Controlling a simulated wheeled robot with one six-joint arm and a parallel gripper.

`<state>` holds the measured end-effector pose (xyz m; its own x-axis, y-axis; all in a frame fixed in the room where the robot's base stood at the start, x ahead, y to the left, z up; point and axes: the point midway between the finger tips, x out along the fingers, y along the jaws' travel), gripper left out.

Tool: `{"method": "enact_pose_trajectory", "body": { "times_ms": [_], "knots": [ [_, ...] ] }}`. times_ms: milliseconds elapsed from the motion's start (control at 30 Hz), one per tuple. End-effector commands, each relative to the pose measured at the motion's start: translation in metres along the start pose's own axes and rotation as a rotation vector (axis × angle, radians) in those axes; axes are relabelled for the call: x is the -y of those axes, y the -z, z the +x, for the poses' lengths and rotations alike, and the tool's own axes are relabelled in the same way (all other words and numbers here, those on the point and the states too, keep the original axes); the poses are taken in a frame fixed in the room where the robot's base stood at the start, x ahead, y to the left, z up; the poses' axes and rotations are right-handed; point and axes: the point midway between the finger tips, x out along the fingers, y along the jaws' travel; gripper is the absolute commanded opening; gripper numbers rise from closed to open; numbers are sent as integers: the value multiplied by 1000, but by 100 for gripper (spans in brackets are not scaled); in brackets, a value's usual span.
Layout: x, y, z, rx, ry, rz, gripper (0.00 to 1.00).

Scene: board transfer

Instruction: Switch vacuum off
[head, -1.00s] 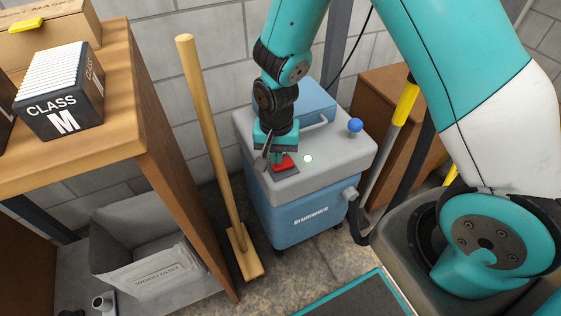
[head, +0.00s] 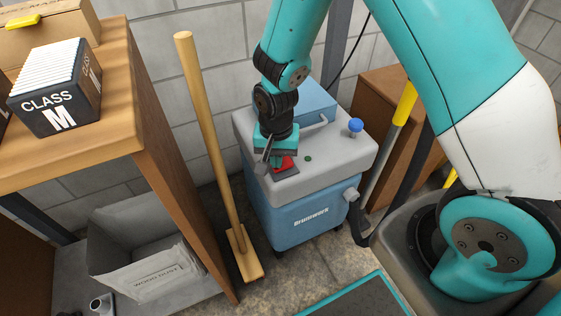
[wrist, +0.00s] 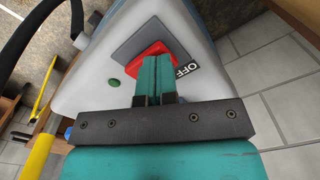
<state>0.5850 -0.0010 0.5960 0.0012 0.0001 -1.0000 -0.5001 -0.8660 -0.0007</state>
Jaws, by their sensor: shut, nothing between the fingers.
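The vacuum (head: 300,218) is a blue box with a grey lid, standing on the floor. On its lid is a red rocker switch (head: 287,163) on a dark plate; it also shows in the wrist view (wrist: 150,52), with the word OFF beside its right end. My gripper (head: 271,163) is shut and empty, pointing down at the switch. In the wrist view its closed fingertips (wrist: 157,62) overlap the OFF end of the switch and hide part of it. The small indicator lamp (head: 308,158) is dark green and unlit.
A wooden-handled tool (head: 208,140) leans just left of the vacuum. A blue knob (head: 355,126) stands up from the lid's right side. A wooden shelf (head: 150,150) is at the left, and a hose with a yellow-and-grey wand (head: 399,112) is at the right.

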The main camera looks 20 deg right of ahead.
Motion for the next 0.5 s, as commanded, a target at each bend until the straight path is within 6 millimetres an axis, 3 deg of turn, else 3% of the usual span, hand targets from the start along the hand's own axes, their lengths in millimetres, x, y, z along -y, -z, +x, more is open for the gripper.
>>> {"method": "enact_pose_trajectory", "body": {
  "times_ms": [167, 500],
  "knots": [
    [0, 0, -4, 0, -1, 0, 0],
    [0, 0, -34, 1, 0, 0, 0]
  ]
}}
